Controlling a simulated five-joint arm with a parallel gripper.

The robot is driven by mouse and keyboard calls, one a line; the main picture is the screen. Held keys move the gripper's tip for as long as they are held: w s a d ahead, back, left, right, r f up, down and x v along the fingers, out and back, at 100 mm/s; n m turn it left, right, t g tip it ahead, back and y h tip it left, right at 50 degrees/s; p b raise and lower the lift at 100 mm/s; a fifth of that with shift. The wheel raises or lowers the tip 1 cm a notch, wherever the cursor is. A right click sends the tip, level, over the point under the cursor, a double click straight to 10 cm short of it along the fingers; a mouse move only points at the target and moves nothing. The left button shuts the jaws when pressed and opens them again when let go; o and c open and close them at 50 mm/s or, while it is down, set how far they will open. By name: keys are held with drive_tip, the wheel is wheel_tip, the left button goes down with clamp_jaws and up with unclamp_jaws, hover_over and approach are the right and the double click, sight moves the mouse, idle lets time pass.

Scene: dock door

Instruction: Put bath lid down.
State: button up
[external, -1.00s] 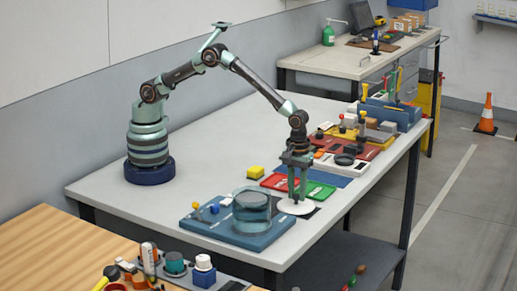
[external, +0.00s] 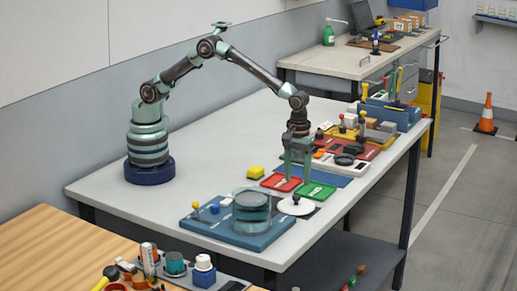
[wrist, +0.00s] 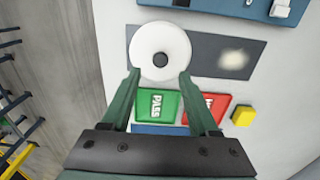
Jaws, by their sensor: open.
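The bath lid is a white disc (external: 297,207) with a dark knob; it lies flat on a dark grey mat (external: 313,212) near the table's front right edge. It also shows at the top of the wrist view (wrist: 147,40), overlapping the left part of the mat. The bath, a round see-through teal vessel (external: 251,213), stands on a blue base to the left of the lid. My gripper (external: 298,179) is open and empty, raised above the lid and apart from it. In the wrist view its fingertips (wrist: 160,74) are spread just below the knob.
A green tray (external: 318,191) marked PASS and a red tray (external: 279,183) lie behind the lid. A yellow block (external: 255,172) sits to their left. Several instruments crowd the table's far right. The table's left and middle are clear.

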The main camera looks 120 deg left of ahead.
sight(297, 195)
drive_tip(key=s+d+r+m+t, duration=0.1)
drive_tip(key=s+r+m, duration=0.15)
drive_tip(key=r, duration=0.45)
drive_tip(key=s+d+r+m+t, duration=0.1)
drive_tip(key=s+r+m, duration=0.15)
drive_tip(key=r, duration=0.45)
drive_tip(key=s+d+r+m+t, duration=0.1)
drive_tip(key=s+m, duration=0.5)
drive_tip(key=s, duration=0.3)
drive_tip(key=s+d+r+m+t, duration=0.1)
drive_tip(key=s+m+t, duration=0.1)
drive_tip(key=s+m, duration=0.5)
drive_tip(key=s, duration=0.2)
drive_tip(key=shift+s+d+r+t, duration=0.2)
drive_tip(key=shift+s+r+t, duration=0.1)
drive_tip(key=shift+s, duration=0.05)
